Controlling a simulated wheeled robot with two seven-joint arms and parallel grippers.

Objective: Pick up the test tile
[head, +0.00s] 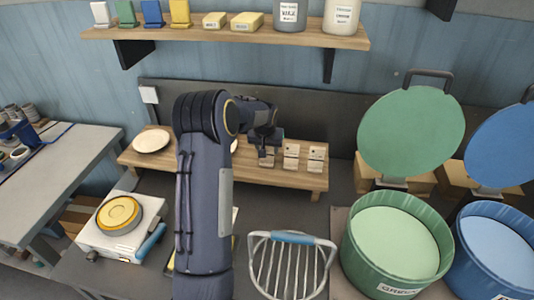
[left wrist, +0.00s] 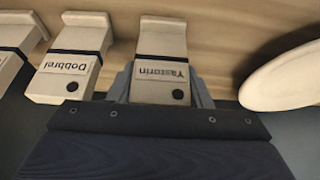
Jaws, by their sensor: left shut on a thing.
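My left gripper (head: 265,142) reaches over the wooden shelf board at the back of the bench. It is shut on a pale wooden tile (head: 266,158) with a dark band and a label. In the left wrist view this tile (left wrist: 161,62) stands between the fingers, its label upside down and reading like "Yastorin", with a black dot. Similar tiles stand beside it, one labelled like "Dobbrel" (left wrist: 70,65) and others in the head view (head: 291,156) (head: 315,158). I cannot tell whether the held tile is off the board. My right gripper is not in view.
The wooden board (head: 210,168) also carries a pale round plate (head: 152,140). A wire rack (head: 290,265) stands in front. Green (head: 395,245) and blue (head: 497,250) open drums stand at right. A white device (head: 120,225) with a yellow disc is at left. A shelf (head: 225,35) hangs above.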

